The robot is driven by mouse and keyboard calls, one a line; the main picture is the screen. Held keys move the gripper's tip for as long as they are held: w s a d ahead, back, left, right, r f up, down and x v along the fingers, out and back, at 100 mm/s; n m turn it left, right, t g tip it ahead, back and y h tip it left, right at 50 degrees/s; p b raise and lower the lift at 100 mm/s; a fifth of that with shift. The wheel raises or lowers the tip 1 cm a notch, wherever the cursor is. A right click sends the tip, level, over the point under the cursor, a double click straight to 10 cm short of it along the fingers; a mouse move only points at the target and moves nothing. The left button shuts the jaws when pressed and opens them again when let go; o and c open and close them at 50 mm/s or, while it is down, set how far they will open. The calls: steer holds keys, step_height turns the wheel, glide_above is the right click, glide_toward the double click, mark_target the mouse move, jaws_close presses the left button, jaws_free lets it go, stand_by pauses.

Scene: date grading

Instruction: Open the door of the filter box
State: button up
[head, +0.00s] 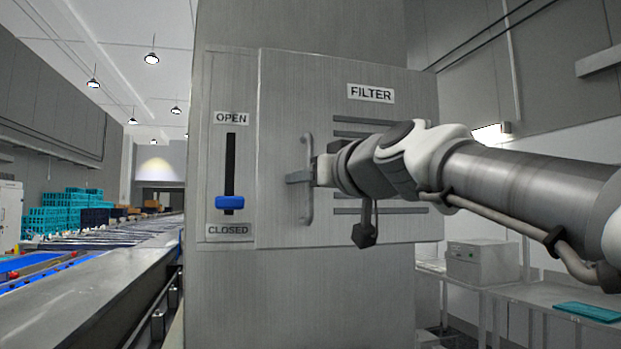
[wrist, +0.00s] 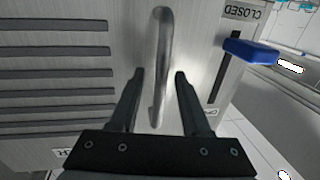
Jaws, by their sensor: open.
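The filter box door (head: 285,110) is a grey metal panel labelled FILTER with dark vent slots, and it looks shut. A vertical bar handle (head: 307,200) stands near its left edge. In the wrist view the handle (wrist: 162,45) runs between the two fingers of my gripper (wrist: 158,76), with gaps on both sides. In the head view my gripper (head: 292,178) is at the handle's middle, partly hidden by the wrist. It is open and not closed on the handle. A blue slide lever (head: 230,202) left of the door sits low in its slot, by the CLOSED label; it also shows in the wrist view (wrist: 250,51).
A conveyor line (head: 100,270) runs along the left, with teal crates (head: 65,212) stacked far behind. At the right, a side table (head: 545,300) bears a grey box (head: 480,262) and a teal tray (head: 588,312).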

jaws_close()
stand_by(1.3)
